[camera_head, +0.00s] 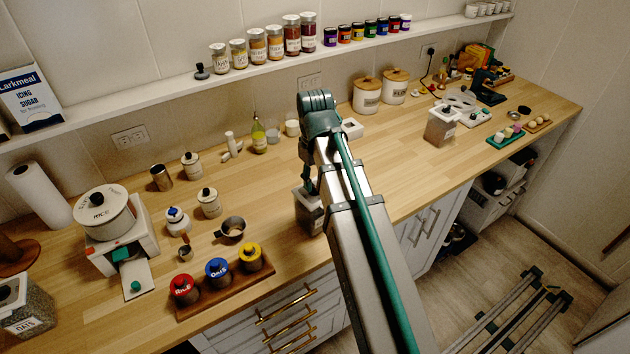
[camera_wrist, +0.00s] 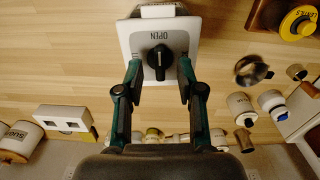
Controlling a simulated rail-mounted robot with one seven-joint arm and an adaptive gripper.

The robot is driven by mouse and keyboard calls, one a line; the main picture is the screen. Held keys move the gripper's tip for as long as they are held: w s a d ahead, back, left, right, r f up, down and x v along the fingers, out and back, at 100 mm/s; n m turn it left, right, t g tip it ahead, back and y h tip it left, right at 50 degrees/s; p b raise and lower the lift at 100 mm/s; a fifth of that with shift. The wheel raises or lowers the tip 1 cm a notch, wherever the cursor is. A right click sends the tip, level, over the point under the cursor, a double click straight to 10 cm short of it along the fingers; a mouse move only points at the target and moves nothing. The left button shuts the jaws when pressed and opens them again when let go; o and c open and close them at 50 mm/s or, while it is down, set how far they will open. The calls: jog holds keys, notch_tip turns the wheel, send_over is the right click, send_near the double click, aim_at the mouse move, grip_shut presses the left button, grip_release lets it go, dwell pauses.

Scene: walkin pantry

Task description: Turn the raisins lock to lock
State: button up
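A square canister with a white lid (camera_wrist: 124,40) lies below my gripper (camera_wrist: 160,68) in the wrist view. A pale mark on the knob points toward that word. My gripper is open, with one finger on each side of the knob and a gap on both sides. In the head view the canister (camera_head: 311,222) stands near the counter's front edge, partly hidden by my arm and gripper. Its name label is not readable, so I cannot confirm it is the raisins.
A wooden tray (camera_head: 226,293) with red, blue and yellow-lidded jars stands left, near the front edge. A metal cup (camera_head: 231,230) is behind it. Another square canister (camera_head: 441,127) stands right, and an OATS canister (camera_head: 27,302) far left. The counter right of my arm is mostly clear.

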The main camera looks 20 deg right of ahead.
jog(key=shift+f, duration=0.95)
grip_shut()
